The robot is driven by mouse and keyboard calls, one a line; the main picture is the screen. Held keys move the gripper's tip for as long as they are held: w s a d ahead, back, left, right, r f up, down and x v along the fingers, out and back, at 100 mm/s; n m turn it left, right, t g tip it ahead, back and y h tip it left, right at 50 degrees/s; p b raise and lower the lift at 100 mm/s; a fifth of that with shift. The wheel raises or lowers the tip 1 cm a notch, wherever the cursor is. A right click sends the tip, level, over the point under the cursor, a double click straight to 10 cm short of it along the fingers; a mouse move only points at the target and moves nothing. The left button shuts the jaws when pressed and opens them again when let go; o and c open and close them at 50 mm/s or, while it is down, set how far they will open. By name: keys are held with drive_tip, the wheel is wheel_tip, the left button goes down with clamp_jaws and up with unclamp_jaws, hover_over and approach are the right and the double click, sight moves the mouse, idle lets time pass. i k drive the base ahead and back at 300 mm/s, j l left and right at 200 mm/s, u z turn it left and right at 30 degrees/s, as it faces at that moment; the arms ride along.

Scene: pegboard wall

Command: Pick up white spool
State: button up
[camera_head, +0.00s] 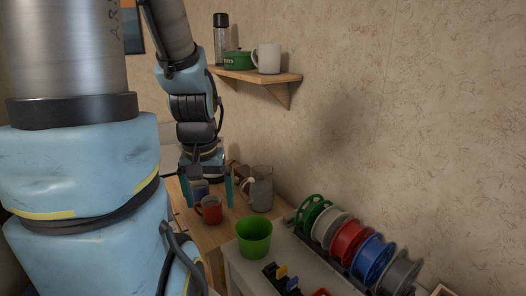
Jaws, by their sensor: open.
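The white spool (329,229) stands upright in a row of spools, between a green spool (311,212) and a red spool (350,243). Its neighbours hide part of it. My gripper (208,193) points down with its two teal fingers spread apart. It is in front of or above the wooden table, well to the left of the white spool and apart from it. I see nothing held between the fingers.
A blue spool (372,260) and a grey spool (399,273) continue the row near the wall. A green cup (254,237), a red mug (210,210) and a glass pitcher (261,189) stand nearby. A wall shelf (257,76) holds a mug, a green pot and a flask.

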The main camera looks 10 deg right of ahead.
sight(332, 228)
drive_tip(key=k+l+u, duration=0.2)
drive_tip(key=u, duration=0.15)
drive_tip(key=k+l+u, duration=0.5)
drive_tip(key=u, duration=0.25)
